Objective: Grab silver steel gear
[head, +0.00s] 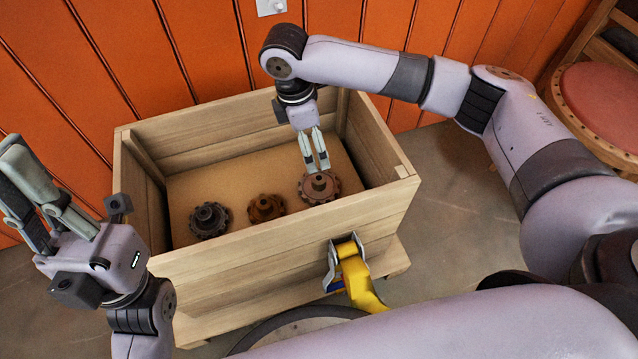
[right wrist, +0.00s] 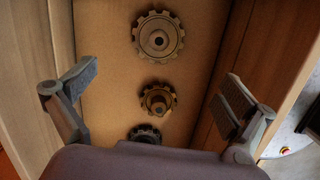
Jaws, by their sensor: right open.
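Three toothed gears lie in a row on the floor of an open wooden crate (head: 225,290). The right one (head: 319,187) is dull grey-brown with a round hub; it is the large gear in the right wrist view (right wrist: 158,37). None looks bright silver in this light. My right gripper (head: 316,168) is inside the crate, pointing down, and in the head view its fingertips overlap the right gear's far edge. In the right wrist view its fingers (right wrist: 156,90) are wide apart with nothing gripped. My left gripper (head: 30,185) is outside the crate at the left, fingers up; its opening is unclear.
A rusty brown gear (head: 266,207) lies in the middle and a black gear (head: 209,219) at the left. The crate's walls surround them closely. A yellow-and-grey object (head: 355,274) is at the crate's front. A red-seated stool (head: 603,105) stands at the far right.

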